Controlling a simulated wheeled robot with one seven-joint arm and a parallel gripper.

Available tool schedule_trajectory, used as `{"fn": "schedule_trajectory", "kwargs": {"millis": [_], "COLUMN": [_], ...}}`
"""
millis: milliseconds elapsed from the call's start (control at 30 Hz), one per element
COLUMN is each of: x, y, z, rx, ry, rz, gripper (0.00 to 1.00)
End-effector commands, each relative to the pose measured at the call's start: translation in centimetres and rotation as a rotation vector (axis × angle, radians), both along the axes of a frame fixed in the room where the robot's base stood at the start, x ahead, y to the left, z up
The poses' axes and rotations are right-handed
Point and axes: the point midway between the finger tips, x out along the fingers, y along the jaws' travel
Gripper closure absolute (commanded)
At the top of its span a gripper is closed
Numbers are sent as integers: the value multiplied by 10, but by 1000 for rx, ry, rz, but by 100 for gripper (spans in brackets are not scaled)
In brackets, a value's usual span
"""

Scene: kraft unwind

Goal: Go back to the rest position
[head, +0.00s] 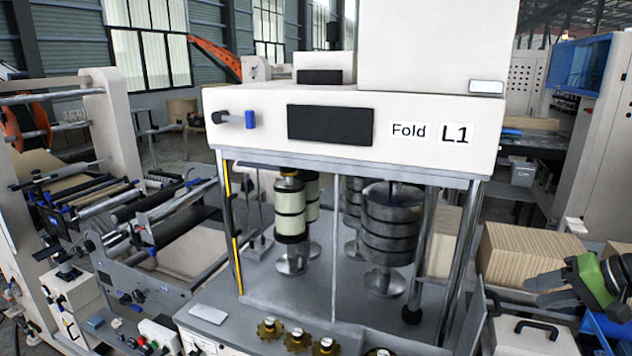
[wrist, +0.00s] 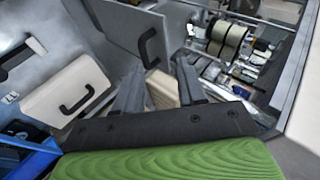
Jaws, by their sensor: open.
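My gripper (head: 533,289) is at the lower right edge of the head view, dark fingers pointing left, with a green part behind them. In the wrist view my gripper (wrist: 158,72) shows two dark grey fingers spread apart, with nothing held between them. Behind the fingers, part of a brown stack (wrist: 161,90) shows in the gap. In the head view the gripper is in front of and right of the brown stack (head: 525,252), above a pale case with a black handle (head: 540,325).
The white machine labelled Fold L1 (head: 345,125) fills the middle, with metal posts and rolls beneath. A roller machine (head: 120,235) stands left. The wrist view shows a cream case (wrist: 68,90), a grey panel (wrist: 115,22) with a black handle and a blue bin (wrist: 35,160).

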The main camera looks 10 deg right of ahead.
Motion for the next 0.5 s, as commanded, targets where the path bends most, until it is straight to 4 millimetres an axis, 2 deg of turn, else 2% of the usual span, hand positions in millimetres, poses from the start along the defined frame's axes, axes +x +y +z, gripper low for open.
{"fn": "schedule_trajectory", "kwargs": {"millis": [33,100,167,233,300,367,400,500], "x": [24,48,64,77,83,82,77,58], "y": [33,74,112,158,206,244,267,316], "z": [1,3,3,0,-5,-11,-15,-25], "rx": [-41,-94,-145,-211,-287,-357,-404,-519], "ry": [40,94,140,195,246,287,308,344], "rz": [71,150,214,283,345,388,410,446], "gripper": [60,60,60,60,60,60,60,60]}}
